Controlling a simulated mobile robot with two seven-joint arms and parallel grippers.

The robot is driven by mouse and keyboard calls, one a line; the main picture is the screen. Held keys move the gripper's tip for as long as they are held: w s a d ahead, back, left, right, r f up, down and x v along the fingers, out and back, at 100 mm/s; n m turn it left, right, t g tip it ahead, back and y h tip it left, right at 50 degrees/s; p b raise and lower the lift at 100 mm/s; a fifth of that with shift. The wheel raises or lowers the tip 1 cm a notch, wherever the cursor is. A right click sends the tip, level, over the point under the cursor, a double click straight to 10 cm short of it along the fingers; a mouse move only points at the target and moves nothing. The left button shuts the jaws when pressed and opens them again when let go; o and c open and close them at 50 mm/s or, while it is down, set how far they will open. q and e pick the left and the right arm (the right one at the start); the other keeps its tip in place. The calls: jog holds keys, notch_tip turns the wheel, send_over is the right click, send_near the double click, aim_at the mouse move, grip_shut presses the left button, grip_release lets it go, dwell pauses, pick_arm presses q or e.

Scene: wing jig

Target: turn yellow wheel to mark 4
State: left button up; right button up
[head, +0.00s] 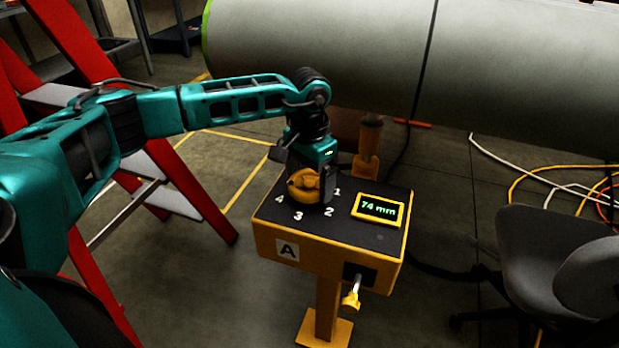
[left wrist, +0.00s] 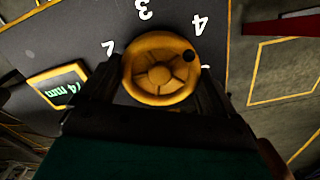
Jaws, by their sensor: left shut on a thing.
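The yellow wheel (head: 301,186) lies on the dark top of the yellow box (head: 282,240), with white marks 1, 2, 3 and 4 around it. My left gripper (head: 309,177) reaches down from above and is shut on the wheel, one finger on each side. In the left wrist view the wheel (left wrist: 158,78) sits between the dark fingers. A black dot (left wrist: 188,56) on its rim is on the side near mark 4 (left wrist: 200,24); I cannot tell whether they line up exactly. My right gripper is not in view.
A yellow-framed display (head: 377,209) on the box reads 74 mm. A small yellow knob (head: 351,300) sticks out from the box's front. A red ladder (head: 190,190) stands at left, a large grey cylinder (head: 320,45) behind, a dark chair (head: 545,260) and cables at right.

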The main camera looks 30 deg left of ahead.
aim_at(309, 181)
pick_arm(q)
jog(key=o, duration=0.8)
notch_tip(309, 181, up, 13)
jog(key=p, duration=0.3)
dwell(0.3)
